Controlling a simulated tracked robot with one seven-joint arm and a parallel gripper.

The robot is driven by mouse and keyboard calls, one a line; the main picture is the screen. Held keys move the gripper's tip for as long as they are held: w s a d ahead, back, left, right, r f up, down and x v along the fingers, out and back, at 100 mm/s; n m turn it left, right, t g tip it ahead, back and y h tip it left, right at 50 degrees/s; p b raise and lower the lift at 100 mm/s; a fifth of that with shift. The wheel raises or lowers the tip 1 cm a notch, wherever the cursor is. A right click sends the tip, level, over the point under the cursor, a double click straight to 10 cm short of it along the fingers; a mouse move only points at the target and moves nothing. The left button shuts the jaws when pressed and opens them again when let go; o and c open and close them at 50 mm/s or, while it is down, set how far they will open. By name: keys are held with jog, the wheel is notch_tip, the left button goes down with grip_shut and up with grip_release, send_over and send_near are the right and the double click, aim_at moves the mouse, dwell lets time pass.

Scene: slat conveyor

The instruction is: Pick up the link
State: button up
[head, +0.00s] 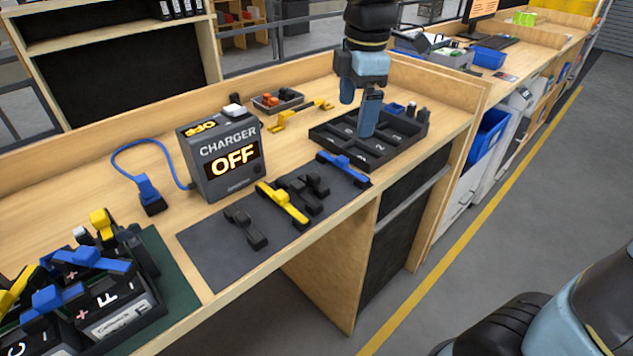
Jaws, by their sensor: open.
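Several bar-shaped links lie on a dark grey mat (215,250). From left to right they are a black link (245,228), a yellow link (282,204), some black pieces (306,192) that overlap in the view, and a blue link (343,168) at the mat's right end. I cannot tell which one the task means. My gripper (357,117) is open, with its blue fingers apart and nothing seen between them. It shows in front of the black compartment tray (322,137), behind the blue link in the view and apart from all the links.
Batteries with blue and yellow parts (110,305) fill the lower left. A yellow tool (300,114) and small parts tray (277,101) lie behind.

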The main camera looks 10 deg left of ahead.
jog(key=a+f+n+g, duration=0.1)
jog(key=a+f+n, duration=0.2)
jog(key=a+n, duration=0.35)
send_over(313, 175)
jog(key=shift+m+h, duration=0.3)
jog(key=shift+m, duration=0.05)
jog(key=f, duration=0.8)
jog(key=shift+w+a, duration=0.15)
jog(key=shift+w, duration=0.05)
jog(key=shift+s+d+f, duration=0.1)
jog(key=shift+f, duration=1.3)
jog(key=shift+s+d+f, duration=0.1)
jog(key=shift+f, duration=1.3)
jog(key=c, duration=0.9)
jog(key=shift+r, duration=0.1)
